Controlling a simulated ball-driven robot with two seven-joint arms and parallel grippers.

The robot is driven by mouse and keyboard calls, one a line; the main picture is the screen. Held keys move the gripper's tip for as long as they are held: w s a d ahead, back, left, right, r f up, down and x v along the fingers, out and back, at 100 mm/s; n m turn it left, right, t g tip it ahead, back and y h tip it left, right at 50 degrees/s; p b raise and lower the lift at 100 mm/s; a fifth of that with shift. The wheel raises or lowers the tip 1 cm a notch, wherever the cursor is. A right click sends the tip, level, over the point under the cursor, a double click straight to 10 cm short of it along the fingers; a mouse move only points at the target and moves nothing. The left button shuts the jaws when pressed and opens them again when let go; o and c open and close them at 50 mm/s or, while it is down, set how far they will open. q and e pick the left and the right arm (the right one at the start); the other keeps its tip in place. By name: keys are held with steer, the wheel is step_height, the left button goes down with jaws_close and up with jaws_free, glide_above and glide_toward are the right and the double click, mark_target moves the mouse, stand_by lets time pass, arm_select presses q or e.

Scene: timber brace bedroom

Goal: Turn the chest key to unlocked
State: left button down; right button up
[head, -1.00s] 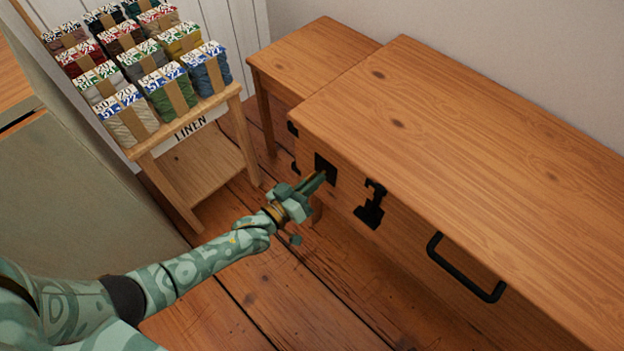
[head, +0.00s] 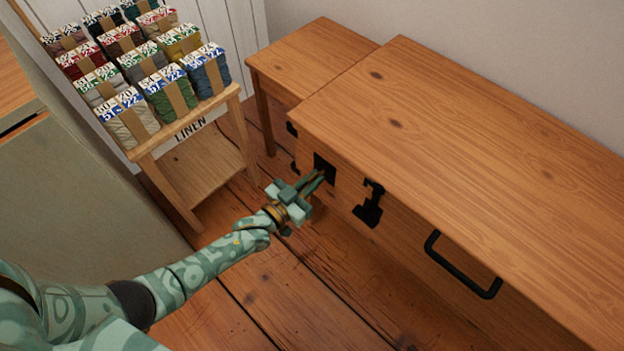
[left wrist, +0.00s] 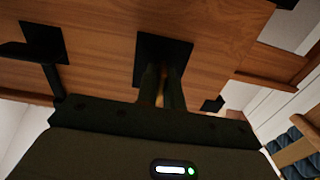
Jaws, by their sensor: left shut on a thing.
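The wooden chest (head: 470,150) stands at the right, lid down. A black lock plate (head: 324,166) is on its front near the left end; it also shows in the left wrist view (left wrist: 164,48). My left gripper (head: 318,178) reaches to this plate from the front. In the left wrist view its fingers (left wrist: 161,84) are shut on the chest key (left wrist: 163,95), a thin brass-coloured strip between them, right at the plate. Most of the key is hidden by the fingers, so its exact angle cannot be told. My right gripper is out of view.
A black hasp (head: 369,204) and a black handle (head: 462,268) are on the chest front to the right. A low wooden table (head: 312,55) stands behind. A linen stand (head: 205,160) with several yarn bundles is at the left. The floor before the chest is open.

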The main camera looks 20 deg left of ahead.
arm_select(q)
steer(key=shift+s+f, duration=0.1)
steer(key=shift+f, duration=0.1)
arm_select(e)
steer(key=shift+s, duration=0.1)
arm_select(q)
steer(key=c, duration=1.6)
jaws_free()
steer(key=shift+r, duration=0.1)
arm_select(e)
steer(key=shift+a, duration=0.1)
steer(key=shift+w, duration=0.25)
